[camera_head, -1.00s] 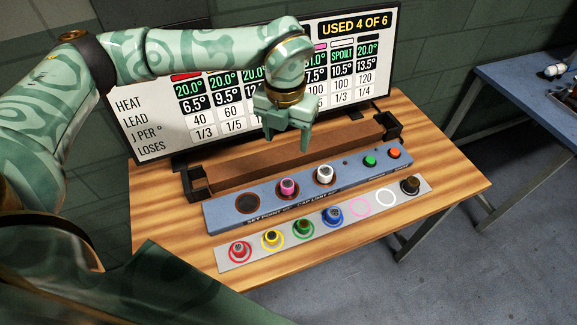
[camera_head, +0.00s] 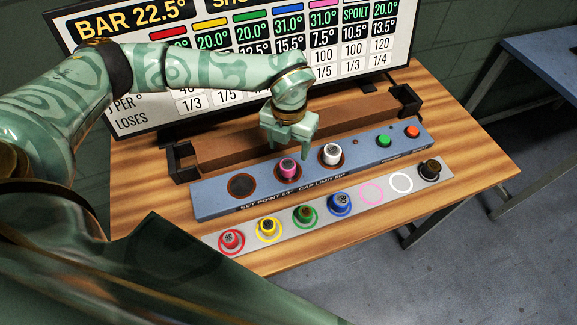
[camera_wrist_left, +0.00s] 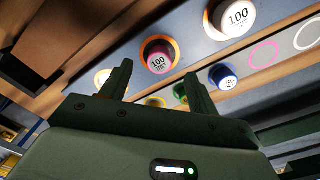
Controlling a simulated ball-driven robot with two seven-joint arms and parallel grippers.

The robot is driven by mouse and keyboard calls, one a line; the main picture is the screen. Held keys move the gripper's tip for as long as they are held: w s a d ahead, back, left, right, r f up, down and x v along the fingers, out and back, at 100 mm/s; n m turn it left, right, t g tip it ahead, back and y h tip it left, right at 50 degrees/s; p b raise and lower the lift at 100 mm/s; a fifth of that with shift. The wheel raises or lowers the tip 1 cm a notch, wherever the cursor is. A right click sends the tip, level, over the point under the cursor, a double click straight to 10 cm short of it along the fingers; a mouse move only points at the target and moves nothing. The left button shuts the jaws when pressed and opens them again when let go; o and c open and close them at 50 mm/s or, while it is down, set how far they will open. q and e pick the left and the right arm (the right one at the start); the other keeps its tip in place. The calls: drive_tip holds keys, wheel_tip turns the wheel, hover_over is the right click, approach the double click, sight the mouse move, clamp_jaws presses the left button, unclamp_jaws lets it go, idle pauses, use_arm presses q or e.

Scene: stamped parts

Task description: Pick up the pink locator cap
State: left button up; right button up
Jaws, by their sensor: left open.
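The pink locator cap (camera_head: 288,168) stands upright in the middle of the three large sockets on the blue-grey panel (camera_head: 215,206). In the left wrist view the pink cap (camera_wrist_left: 158,62) shows its top marked 100, ahead of and between the fingertips. My left gripper (camera_head: 289,152) is open and empty, close above and slightly behind the cap; its fingers do not appear to grip it. Its fingers also show in the left wrist view (camera_wrist_left: 158,70). My right gripper is not in view.
A white cap (camera_head: 331,154) stands in the socket to the right; the left socket (camera_head: 242,185) is empty. Green (camera_head: 384,141) and orange (camera_head: 411,132) buttons are on the panel. Several coloured caps stand on the front strip (camera_head: 285,233). A brown bar (camera_head: 235,148) and the screen (camera_head: 345,63) are behind.

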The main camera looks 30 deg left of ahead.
sight(288, 164)
use_arm(q)
drive_tip(key=f, duration=0.2)
drive_tip(key=f+b, duration=0.1)
drive_tip(key=f, duration=0.3)
drive_tip(key=shift+s+d, duration=0.1)
drive_tip(key=shift+s, duration=0.3)
drive_tip(key=shift+r, duration=0.1)
drive_tip(key=c, duration=1.2)
